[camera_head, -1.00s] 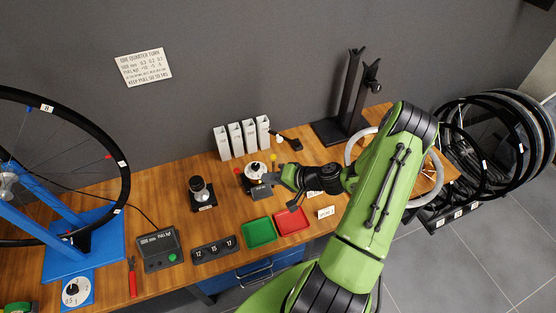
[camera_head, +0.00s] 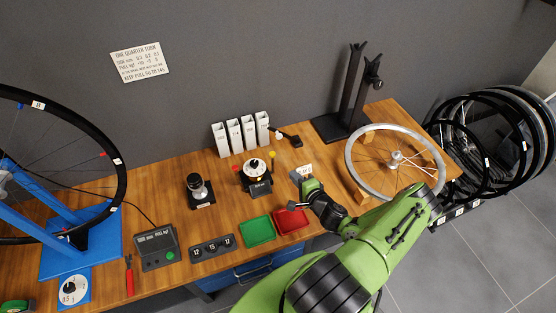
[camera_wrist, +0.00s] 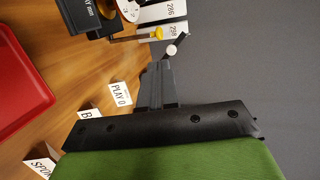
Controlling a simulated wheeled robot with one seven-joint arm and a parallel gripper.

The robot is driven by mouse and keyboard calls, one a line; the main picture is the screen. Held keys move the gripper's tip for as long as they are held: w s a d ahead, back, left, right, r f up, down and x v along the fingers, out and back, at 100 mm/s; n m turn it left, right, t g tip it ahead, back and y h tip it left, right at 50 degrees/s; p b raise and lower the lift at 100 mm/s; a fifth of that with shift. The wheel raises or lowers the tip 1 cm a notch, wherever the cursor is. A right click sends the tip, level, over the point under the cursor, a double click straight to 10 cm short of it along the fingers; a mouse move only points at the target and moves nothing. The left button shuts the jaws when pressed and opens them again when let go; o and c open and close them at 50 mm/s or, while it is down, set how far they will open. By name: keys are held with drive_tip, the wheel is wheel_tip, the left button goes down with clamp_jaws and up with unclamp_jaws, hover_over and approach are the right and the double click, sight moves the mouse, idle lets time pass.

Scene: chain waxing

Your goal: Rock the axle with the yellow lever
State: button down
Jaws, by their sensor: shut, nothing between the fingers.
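The device with a white dial (camera_head: 254,166) stands mid-bench, with a red knob on its left side. The yellow lever (camera_head: 272,154) sticks out on its right side, ending in a ball. In the wrist view the yellow lever (camera_wrist: 157,34) shows near the top, its stalk running left toward the dial (camera_wrist: 128,8). My gripper (camera_head: 297,175) is right of the device and apart from the lever. In the wrist view my gripper (camera_wrist: 158,66) is shut and empty, its tips pointing up toward the lever with a gap between.
The green tray (camera_head: 258,231) and red tray (camera_head: 291,222) lie in front. White slotted boxes (camera_head: 240,135) and a black tool with a white ball (camera_head: 280,135) stand behind. A silver wheel (camera_head: 352,163) and black stand (camera_head: 327,126) are to the right. Small label cards (camera_wrist: 121,95) lie nearby.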

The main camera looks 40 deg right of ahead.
sight(272, 153)
drive_tip(key=b+x, duration=0.2)
drive_tip(key=x, duration=1)
drive_tip(key=shift+w+f, duration=0.15)
drive_tip(key=shift+w+r, duration=0.2)
drive_tip(key=w+g+p, duration=0.1)
drive_tip(key=w+g, duration=0.1)
drive_tip(key=w+d+g+p, duration=0.1)
drive_tip(key=w+p, duration=0.1)
drive_tip(key=shift+w+d+r+g+y, duration=0.1)
drive_tip(key=shift+w+g+y, duration=0.2)
drive_tip(key=shift+g+y, duration=0.1)
drive_tip(key=shift+w, duration=0.15)
